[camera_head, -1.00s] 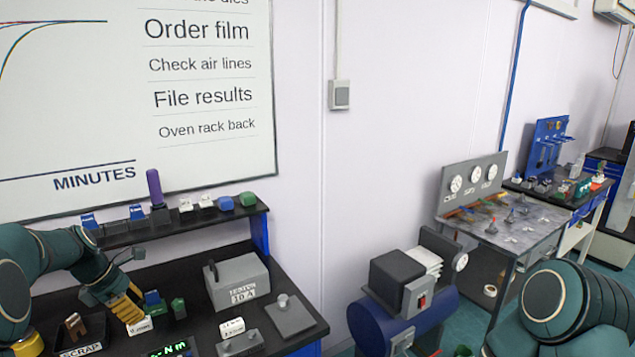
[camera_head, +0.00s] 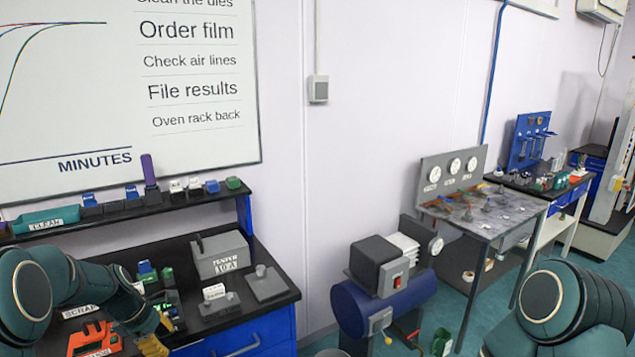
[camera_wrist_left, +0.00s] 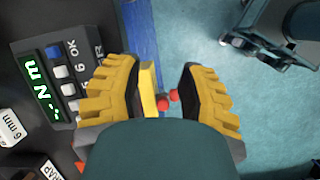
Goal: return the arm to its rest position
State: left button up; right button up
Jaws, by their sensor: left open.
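My left arm comes in from the left in the head view. Its yellow-fingered gripper (camera_head: 152,346) is low at the bottom edge, partly cut off, near the bench's front edge. In the left wrist view the gripper (camera_wrist_left: 160,95) is open, its ribbed yellow fingers apart. Small red and yellow parts (camera_wrist_left: 168,100) show between the fingers; I cannot tell what they belong to. No held object shows. My right arm (camera_head: 560,310) shows at the lower right, its gripper out of view.
The black bench (camera_head: 180,255) carries a grey tester block (camera_head: 222,256), a grey plate (camera_head: 270,284) and an orange-red tool (camera_head: 92,340). In the wrist view a torque display (camera_wrist_left: 45,85) lies left of the fingers.

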pick_arm(q)
jog(key=s+d+f+m+b, duration=0.2)
jog(key=s+d+f+m, duration=0.4)
jog(key=d+f, duration=0.3)
jog(key=s+d+f+m+b, duration=0.3)
jog(key=s+d+f+m, duration=0.3)
jog(key=f, duration=0.6)
jog(key=s+d+f+m+b, duration=0.1)
jog(key=s+d+f+m, duration=0.2)
jog(key=s+d+m, duration=0.4)
jog(key=s+d, duration=0.3)
jog(key=shift+s+d+f+h+b, duration=0.4)
